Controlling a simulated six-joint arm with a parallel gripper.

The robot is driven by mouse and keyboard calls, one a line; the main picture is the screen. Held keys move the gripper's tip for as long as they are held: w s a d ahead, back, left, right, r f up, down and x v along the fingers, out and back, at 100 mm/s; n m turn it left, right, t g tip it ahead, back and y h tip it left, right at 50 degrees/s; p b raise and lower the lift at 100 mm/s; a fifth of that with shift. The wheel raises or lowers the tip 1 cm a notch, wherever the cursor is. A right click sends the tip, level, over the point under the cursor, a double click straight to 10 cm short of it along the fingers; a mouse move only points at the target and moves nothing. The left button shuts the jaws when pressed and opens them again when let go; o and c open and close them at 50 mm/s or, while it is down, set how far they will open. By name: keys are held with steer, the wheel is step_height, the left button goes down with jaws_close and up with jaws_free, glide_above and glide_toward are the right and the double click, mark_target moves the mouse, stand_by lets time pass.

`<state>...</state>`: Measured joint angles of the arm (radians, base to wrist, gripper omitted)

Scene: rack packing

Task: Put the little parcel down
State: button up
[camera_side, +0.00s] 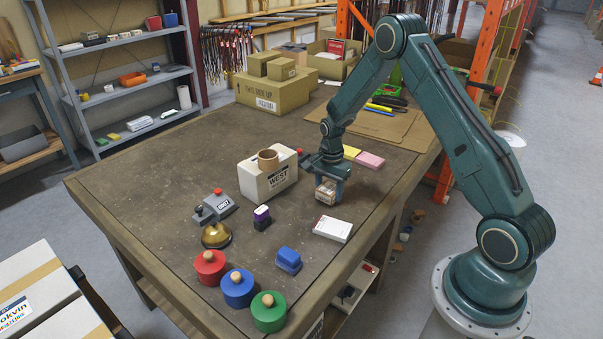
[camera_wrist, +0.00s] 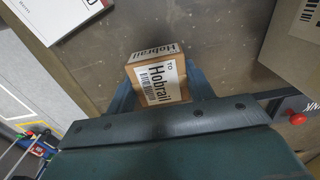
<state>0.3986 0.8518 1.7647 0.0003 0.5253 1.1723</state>
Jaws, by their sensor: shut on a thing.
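The little parcel (camera_side: 327,193) is a small brown box with a white label. In the wrist view the parcel (camera_wrist: 161,85) shows "TO Hobrail" in black print and a barcode. My gripper (camera_side: 329,182) points down over the right part of the workbench (camera_side: 150,180). Its two dark blue fingers are shut on opposite sides of the parcel, also seen in the wrist view (camera_wrist: 160,96). The parcel is at or close above the bench top; I cannot tell whether it touches.
A flat white box (camera_side: 333,229) lies in front. Pink and yellow pads (camera_side: 369,160) lie behind. A purple stamp (camera_side: 262,218) and blue object (camera_side: 288,260) stand nearer the front.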

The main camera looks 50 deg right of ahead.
mark_target(329, 188)
steer(key=shift+f, duration=0.3)
steer(key=shift+f, duration=0.15)
steer(key=o, duration=1)
step_height(329, 188, up, 12)
steer(key=shift+r, duration=0.15)
stand_by(0.6)
